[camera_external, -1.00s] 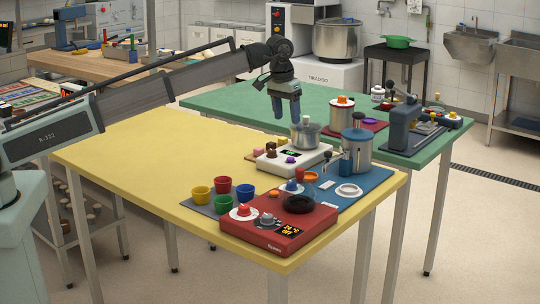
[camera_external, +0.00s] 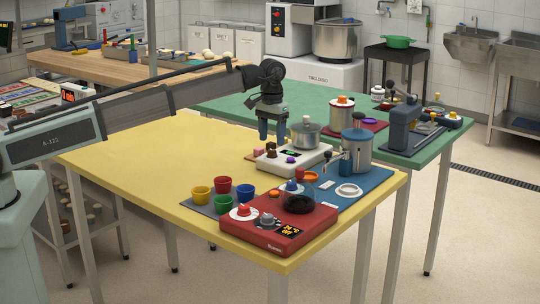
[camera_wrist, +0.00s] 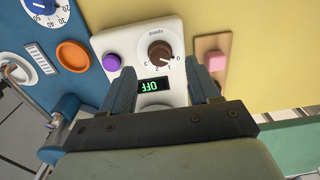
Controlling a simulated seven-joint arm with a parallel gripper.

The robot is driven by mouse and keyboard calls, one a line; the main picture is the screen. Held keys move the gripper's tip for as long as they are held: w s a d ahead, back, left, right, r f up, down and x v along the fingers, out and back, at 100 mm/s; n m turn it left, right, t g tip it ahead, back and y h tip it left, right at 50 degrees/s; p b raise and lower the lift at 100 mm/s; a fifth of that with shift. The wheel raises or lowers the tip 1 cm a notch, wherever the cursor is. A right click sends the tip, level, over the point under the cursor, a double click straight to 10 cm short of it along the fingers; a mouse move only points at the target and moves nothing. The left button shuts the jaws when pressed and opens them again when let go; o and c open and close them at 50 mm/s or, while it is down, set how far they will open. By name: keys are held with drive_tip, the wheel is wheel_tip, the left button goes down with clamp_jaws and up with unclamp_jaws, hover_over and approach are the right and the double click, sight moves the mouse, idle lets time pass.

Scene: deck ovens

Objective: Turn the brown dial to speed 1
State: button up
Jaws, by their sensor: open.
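The brown dial (camera_wrist: 160,52) sits on a white unit with a speed scale marked 0, 1, 2 and more. Its pointer appears to be at or near 0. The unit's display (camera_wrist: 153,85) reads OFF in green. In the external view the white unit (camera_external: 291,163) stands on the yellow table, with the dial (camera_external: 271,152) on its left part. My gripper (camera_external: 273,139) is open and empty, above the dial, fingers pointing down. In the wrist view its two blue fingers (camera_wrist: 163,88) stand apart, on either side of the display, with the dial just beyond them.
A purple button (camera_wrist: 112,62) is beside the dial on the white unit. A pink block (camera_wrist: 214,61) lies on a wooden board at the other side. A metal pot (camera_external: 306,134) stands behind the dial. The red unit (camera_external: 275,241) and several coloured cups are nearer the front.

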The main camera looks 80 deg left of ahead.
sight(272, 150)
drive_tip(key=shift+f, duration=2.1)
drive_tip(key=shift+c, duration=0.2)
drive_tip(key=c, duration=1)
drive_tip(key=shift+m, duration=0.4)
drive_tip(key=m, duration=0.3)
drive_tip(key=shift+m, duration=2)
